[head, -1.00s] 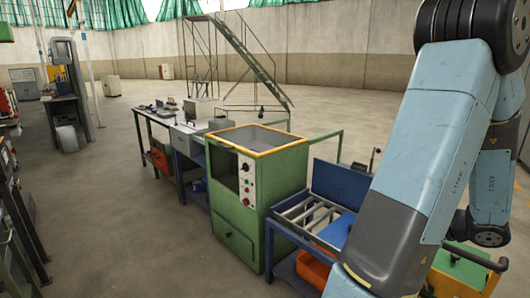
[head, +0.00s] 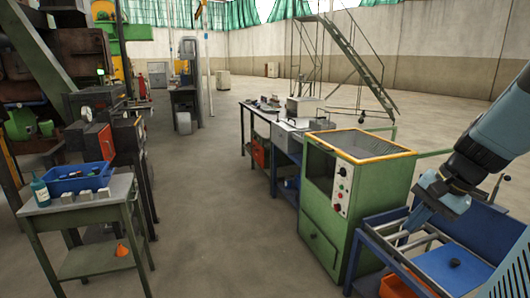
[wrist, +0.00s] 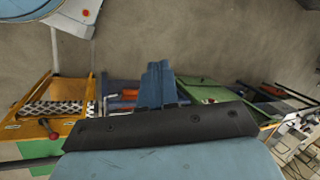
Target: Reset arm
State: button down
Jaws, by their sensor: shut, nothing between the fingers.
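My gripper (head: 412,222) hangs at the right of the head view, at the end of my blue-grey arm. It points down and to the left, in front of the blue bench by the green machine. In the wrist view, its two blue fingers (wrist: 158,84) are together at the middle, with nothing between them. From these views I cannot tell how high it is above the bench. The upper part of my arm is out of the head view.
A green machine with a yellow rim (head: 362,145) stands left of my gripper. A blue bench with a tray (head: 450,262) lies below it. At left, a small green table (head: 85,208) holds a blue bin (head: 78,179). The floor between is clear.

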jog(key=s+a+r+n+t+h, duration=0.2)
jog(key=s+a+r+n+h, duration=0.1)
jog(key=a+r+n, duration=0.4)
jog(key=s+a+n, duration=0.1)
jog(key=a+n, duration=0.1)
jog(key=a, duration=0.1)
jog(key=shift+a+r+n+t+h, duration=0.3)
jog(key=shift+t+h, duration=0.1)
